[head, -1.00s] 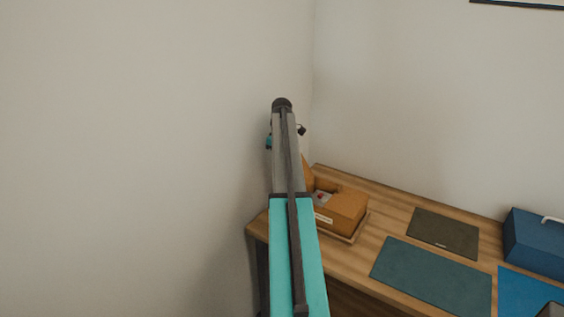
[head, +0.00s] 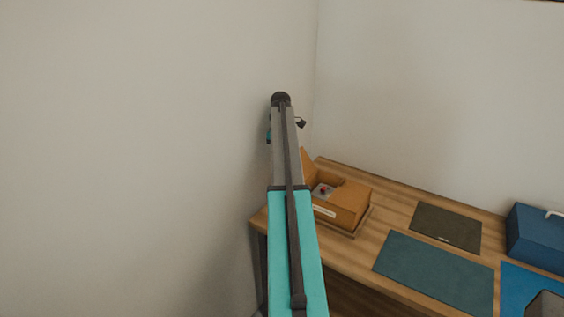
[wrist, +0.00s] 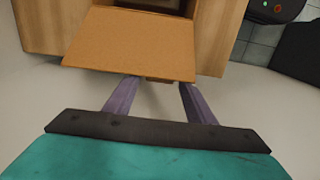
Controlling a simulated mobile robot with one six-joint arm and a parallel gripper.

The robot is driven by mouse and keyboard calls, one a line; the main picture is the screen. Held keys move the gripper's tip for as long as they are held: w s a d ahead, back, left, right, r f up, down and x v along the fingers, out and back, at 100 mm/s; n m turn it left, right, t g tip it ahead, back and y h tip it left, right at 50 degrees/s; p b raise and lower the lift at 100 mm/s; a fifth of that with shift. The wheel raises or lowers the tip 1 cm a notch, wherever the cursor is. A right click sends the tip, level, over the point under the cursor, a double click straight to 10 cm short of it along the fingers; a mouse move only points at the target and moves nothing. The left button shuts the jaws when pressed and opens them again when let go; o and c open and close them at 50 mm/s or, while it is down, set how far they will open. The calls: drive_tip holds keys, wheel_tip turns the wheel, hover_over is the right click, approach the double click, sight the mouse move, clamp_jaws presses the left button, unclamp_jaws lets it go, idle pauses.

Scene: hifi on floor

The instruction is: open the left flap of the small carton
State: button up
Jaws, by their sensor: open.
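The small carton (head: 350,202) is orange-brown and sits on a thin base at the left end of the desk. Its top is at least partly open, with a small red and grey item (head: 323,190) inside. A flap (head: 307,165) stands up at its left side, partly hidden by my arm. In the wrist view a broad cardboard-coloured panel (wrist: 130,42), which looks like a carton flap, lies just beyond my gripper (wrist: 160,84). The two purple-grey fingers are apart with nothing visible between them. Their tips are close to the panel's near edge; contact cannot be told.
The wooden desk (head: 330,252) also holds a dark mat (head: 446,226), a teal mat (head: 434,272) and a blue box (head: 537,236) at right. A bare wall stands close at left and behind. A dark device with small lights (wrist: 275,8) shows in the wrist view.

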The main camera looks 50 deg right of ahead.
drive_tip(key=shift+r, duration=0.1)
wheel_tip(320, 180, up, 14)
drive_tip(key=shift+w+f, duration=0.15)
drive_tip(key=shift+f, duration=0.05)
idle(0.8)
idle(0.6)
